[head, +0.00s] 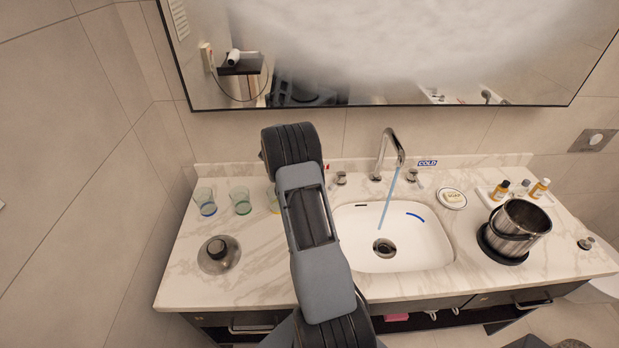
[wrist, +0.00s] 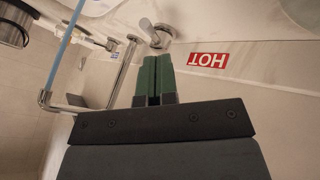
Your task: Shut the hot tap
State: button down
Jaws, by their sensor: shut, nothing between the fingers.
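The hot tap handle (head: 340,179) is a small metal knob left of the spout (head: 385,152) in the head view. In the wrist view the hot tap (wrist: 156,35) appears just beyond my fingertips, by the red HOT label (wrist: 208,61). My gripper (wrist: 154,60) has its green fingers together with nothing between them. Its tips are very near the tap; I cannot tell if they touch it. A bluish water stream (head: 389,198) runs from the spout into the white basin (head: 424,250). In the head view my arm hides the gripper.
The cold tap (head: 412,176) stands right of the spout. A soap dish (head: 453,199), bottles (head: 540,188) and a metal bucket (head: 522,224) stand right. A mirror (head: 400,60) hangs above.

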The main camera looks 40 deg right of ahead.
aim_at(337, 182)
jog(key=x, duration=0.8)
jog(key=shift+s+d+f, duration=0.15)
jog(key=shift+d+f, duration=0.05)
jog(key=shift+f, duration=0.05)
